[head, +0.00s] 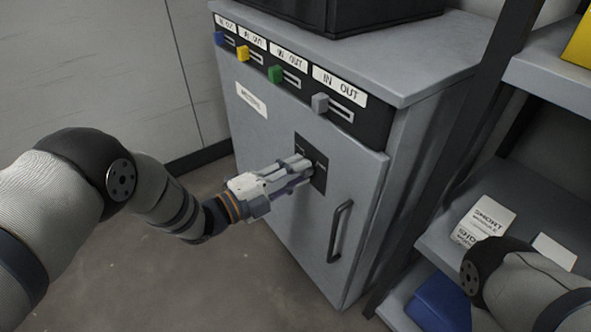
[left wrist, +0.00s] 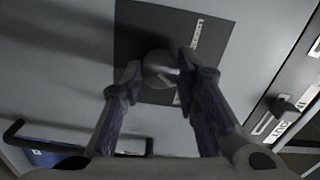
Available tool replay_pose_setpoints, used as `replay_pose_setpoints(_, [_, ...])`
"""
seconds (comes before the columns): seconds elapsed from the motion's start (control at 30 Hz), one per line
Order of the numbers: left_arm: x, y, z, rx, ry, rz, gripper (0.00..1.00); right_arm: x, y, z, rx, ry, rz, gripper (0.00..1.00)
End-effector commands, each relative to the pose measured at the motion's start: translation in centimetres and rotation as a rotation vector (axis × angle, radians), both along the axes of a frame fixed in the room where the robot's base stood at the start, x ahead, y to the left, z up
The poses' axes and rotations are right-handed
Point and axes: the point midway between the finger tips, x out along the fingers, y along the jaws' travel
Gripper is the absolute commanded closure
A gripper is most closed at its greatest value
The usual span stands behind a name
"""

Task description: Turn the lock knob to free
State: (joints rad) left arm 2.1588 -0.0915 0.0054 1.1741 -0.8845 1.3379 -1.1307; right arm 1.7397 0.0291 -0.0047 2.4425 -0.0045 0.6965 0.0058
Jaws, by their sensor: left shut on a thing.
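The lock knob (left wrist: 160,69) is a round grey knob on a dark square plate (head: 301,146) on the front of a grey cabinet (head: 262,150). In the left wrist view the plate carries a white label that seems to read "LOCKED". My left gripper (head: 308,164) is at the knob, its fingers on either side of it, shut on it; its fingers (left wrist: 158,75) also show in the left wrist view. In the head view the gripper hides most of the knob. The knob's exact turn angle is hard to tell. My right gripper is out of view; only its arm shows at lower right.
Blue, yellow, green and grey sliders (head: 320,103) marked IN OUT line the cabinet's top edge. A dark handle (head: 340,231) sits below right of the plate. A shelf rack (head: 548,75) with white cards and a blue bin (head: 438,302) stands at right. The floor at left is clear.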

Motion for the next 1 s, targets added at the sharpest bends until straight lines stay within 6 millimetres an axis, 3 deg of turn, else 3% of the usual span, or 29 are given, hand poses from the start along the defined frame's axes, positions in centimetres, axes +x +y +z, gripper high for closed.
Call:
replay_pose_setpoints(0.4, [0.1,0.05,0.14,0.1,-0.142,0.002,0.99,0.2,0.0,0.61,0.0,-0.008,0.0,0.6])
replay_pose_setpoints(0.97, [0.12,0.06,0.13,0.115,-0.163,0.002,0.99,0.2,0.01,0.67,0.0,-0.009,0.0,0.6])
replay_pose_setpoints(1.0, [0.12,0.06,0.13,0.115,-0.163,0.002,0.65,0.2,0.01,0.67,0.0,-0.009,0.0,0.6])
